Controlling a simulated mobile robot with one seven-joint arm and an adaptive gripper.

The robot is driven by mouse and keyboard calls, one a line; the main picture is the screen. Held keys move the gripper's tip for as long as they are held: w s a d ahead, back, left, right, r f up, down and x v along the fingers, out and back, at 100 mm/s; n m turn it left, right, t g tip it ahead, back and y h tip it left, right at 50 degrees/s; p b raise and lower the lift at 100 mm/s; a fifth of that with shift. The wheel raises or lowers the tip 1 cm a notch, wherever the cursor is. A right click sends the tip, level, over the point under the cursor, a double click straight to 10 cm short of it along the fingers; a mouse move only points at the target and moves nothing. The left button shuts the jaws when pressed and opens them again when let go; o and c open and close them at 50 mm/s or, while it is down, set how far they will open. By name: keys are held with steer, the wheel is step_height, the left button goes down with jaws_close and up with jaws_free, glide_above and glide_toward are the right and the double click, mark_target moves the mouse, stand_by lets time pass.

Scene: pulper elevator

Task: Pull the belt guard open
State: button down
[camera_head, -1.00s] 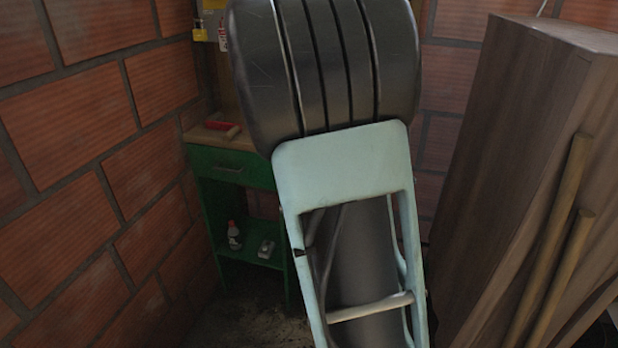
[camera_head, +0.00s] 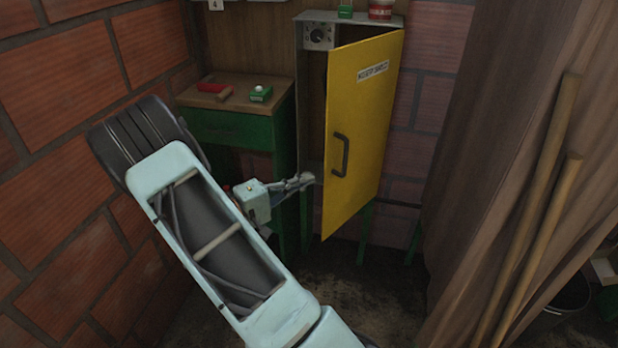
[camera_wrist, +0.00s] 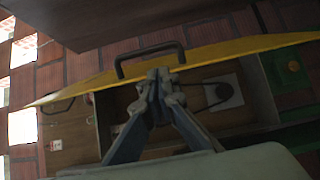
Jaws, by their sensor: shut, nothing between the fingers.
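The belt guard (camera_head: 364,130) is a yellow hinged door with a label and a dark handle (camera_head: 341,155). It stands partly open from a grey cabinet (camera_head: 313,95), its free left edge out toward me. In the wrist view the guard (camera_wrist: 215,52) shows nearly edge-on, with the handle (camera_wrist: 150,52) on its far side. My gripper (camera_head: 308,179) is shut and empty at the guard's free edge, low down beside the opening. In the wrist view my gripper's fingertips (camera_wrist: 160,74) are close to that edge; I cannot tell whether they touch it. Behind them a dark belt loop (camera_wrist: 216,95) shows inside the cabinet.
A green workbench (camera_head: 235,126) with a red-headed tool and a small green box stands left of the cabinet. A red-and-white can (camera_head: 381,9) sits on the cabinet top. Brick walls enclose the corner.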

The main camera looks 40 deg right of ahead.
mark_target(330, 169)
steer(key=d, duration=0.8)
steer(key=shift+d, duration=0.2)
